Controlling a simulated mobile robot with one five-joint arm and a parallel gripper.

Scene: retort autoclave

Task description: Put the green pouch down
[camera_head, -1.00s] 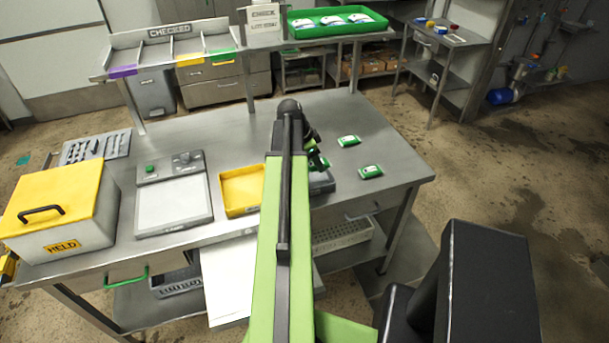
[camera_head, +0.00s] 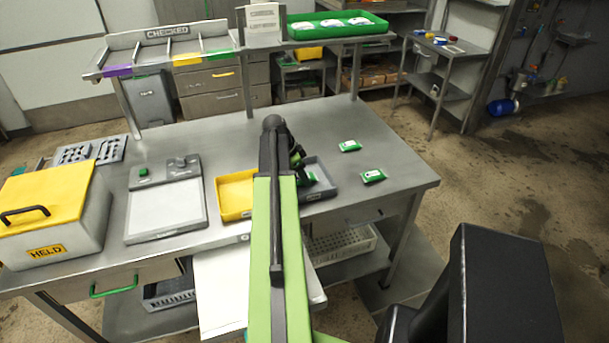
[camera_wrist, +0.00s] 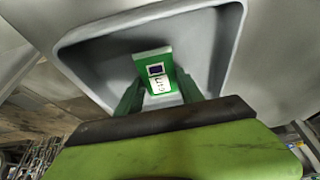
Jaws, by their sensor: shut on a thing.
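My gripper (camera_head: 302,170) is at the front middle of the steel bench, at the grey tray (camera_head: 328,191). In the wrist view, the gripper (camera_wrist: 158,92) is shut on the green pouch (camera_wrist: 153,64), which has a white label and a dark square. The pouch is within the outline of the grey tray (camera_wrist: 222,45). I cannot tell whether the pouch touches the tray's floor. In the head view, my arm hides part of the tray and most of the gripper.
Two other green pouches (camera_head: 350,146) (camera_head: 373,176) lie on the bench to the right. A yellow tray (camera_head: 236,195) is left of the grey tray, then a scale (camera_head: 166,205) and a yellow-lidded HELD box (camera_head: 52,215). A CHECKED rack (camera_head: 170,50) stands behind.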

